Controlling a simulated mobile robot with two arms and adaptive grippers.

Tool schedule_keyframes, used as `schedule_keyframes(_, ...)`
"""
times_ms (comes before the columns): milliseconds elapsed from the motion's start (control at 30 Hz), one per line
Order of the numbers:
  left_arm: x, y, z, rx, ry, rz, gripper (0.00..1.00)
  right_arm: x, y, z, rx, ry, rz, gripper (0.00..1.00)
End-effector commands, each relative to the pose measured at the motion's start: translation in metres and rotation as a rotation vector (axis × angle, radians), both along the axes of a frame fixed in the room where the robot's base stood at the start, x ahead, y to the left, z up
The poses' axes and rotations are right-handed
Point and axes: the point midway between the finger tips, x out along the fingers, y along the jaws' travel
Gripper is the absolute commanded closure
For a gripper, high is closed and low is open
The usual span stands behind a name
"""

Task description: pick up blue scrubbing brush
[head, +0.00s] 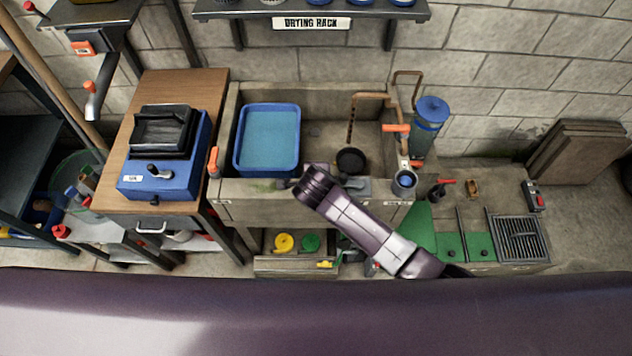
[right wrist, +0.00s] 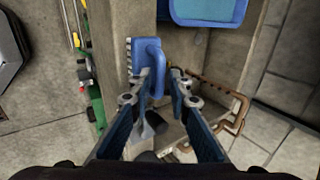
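The blue scrubbing brush (right wrist: 149,50) shows in the right wrist view, with a blue handle and pale bristles along its left side. It lies on the grey stone sink edge. My right gripper (right wrist: 165,72) is open, its two blue fingers apart. The left fingertip overlaps the brush in the picture and part of the handle shows between the fingertips; I cannot tell whether they touch. In the head view my right arm reaches in from the lower right, with my right gripper (head: 286,184) at the sink's front edge. I cannot make out the brush there. My left gripper is not in view.
A blue tub of water (head: 268,140) sits in the stone sink (head: 318,105), near the arm. A copper pipe (head: 352,118) and a blue canister (head: 428,122) stand to the right. A wooden table (head: 140,90) with a blue machine (head: 165,165) stands left. The drying rack hangs above.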

Motion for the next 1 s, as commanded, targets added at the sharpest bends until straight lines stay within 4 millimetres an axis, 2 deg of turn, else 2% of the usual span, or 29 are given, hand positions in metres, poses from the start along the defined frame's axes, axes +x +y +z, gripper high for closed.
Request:
schedule_keyframes(200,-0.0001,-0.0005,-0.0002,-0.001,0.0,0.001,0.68,0.0001,0.0002,-0.0004,0.001,0.0,0.001,0.83)
schedule_keyframes(367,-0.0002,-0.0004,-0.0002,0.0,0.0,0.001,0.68,0.0,0.0001,-0.0004,0.001,0.0,0.001,1.0)
schedule_keyframes(1000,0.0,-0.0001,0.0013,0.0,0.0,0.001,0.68,0.0006,-0.0003,0.0014,0.001,0.0,0.001,1.0)
